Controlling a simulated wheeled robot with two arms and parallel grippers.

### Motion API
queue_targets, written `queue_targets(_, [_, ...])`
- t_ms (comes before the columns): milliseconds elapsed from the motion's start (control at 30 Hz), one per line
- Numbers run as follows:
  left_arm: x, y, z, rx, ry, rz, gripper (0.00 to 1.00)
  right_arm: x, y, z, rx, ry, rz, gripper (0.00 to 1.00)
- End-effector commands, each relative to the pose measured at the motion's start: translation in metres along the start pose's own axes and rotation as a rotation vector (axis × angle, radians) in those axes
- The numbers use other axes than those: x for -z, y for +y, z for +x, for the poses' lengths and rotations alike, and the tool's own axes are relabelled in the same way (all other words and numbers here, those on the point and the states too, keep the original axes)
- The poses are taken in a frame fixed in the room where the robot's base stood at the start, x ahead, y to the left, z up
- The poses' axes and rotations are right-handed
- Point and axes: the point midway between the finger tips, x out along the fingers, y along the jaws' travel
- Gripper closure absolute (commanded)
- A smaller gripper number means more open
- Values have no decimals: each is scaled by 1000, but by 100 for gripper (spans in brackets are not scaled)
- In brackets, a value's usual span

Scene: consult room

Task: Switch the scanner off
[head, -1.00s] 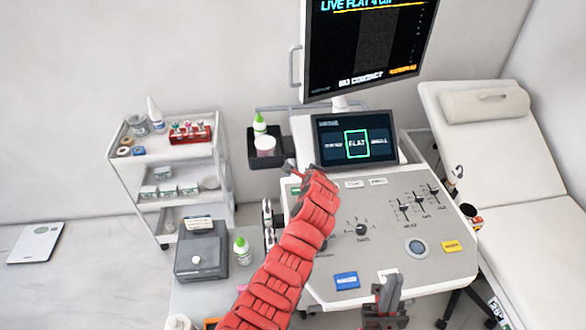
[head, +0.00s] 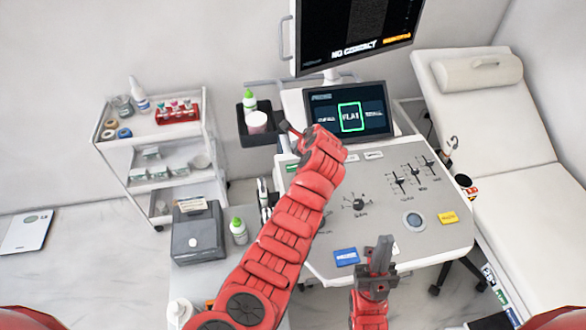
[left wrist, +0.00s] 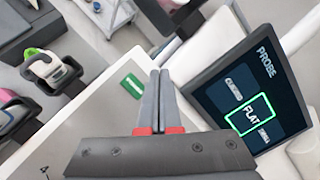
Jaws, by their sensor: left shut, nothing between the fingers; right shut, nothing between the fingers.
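The scanner is a white cart whose sloping control panel (head: 330,215) carries sliders and knobs. Its small screen (head: 372,118) is lit, shows PROBE and has FLAT framed green; it also shows in the left wrist view (left wrist: 215,98). The monitor (head: 350,30) above is lit and reads NO CONTACT. A green label (left wrist: 132,86) lies on the panel's far left corner, also seen in the head view (head: 292,168). My left gripper (head: 288,128) is shut and empty near that corner, left of the small screen. My right gripper (head: 383,245) is shut and empty above the panel's front edge.
A side tray (head: 244,128) with bottles is beside the scanner's far left. A shelf trolley (head: 118,150) stands left, with a grey box (head: 197,235) and a green-capped bottle (head: 238,230) nearer. An exam couch (head: 530,215) is close on the right.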

Motion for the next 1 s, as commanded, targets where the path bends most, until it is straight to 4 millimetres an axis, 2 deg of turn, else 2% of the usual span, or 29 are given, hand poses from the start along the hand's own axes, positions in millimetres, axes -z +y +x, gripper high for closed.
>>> queue_targets(33, [6, 6, 8, 0, 0, 1, 100, -2, 0, -10, 0, 0, 0, 100])
queue_targets(333, [28, 28, 38, 1, -1, -1, 100, -8, -2, -49, 0, 0, 0, 100])
queue_targets(600, [37, 37, 51, 0, 0, -1, 100, -9, -2, -52, 0, 0, 0, 100])
queue_targets(1000, [37, 37, 51, 1, 0, -1, 100, -9, -2, -51, 0, 0, 0, 100])
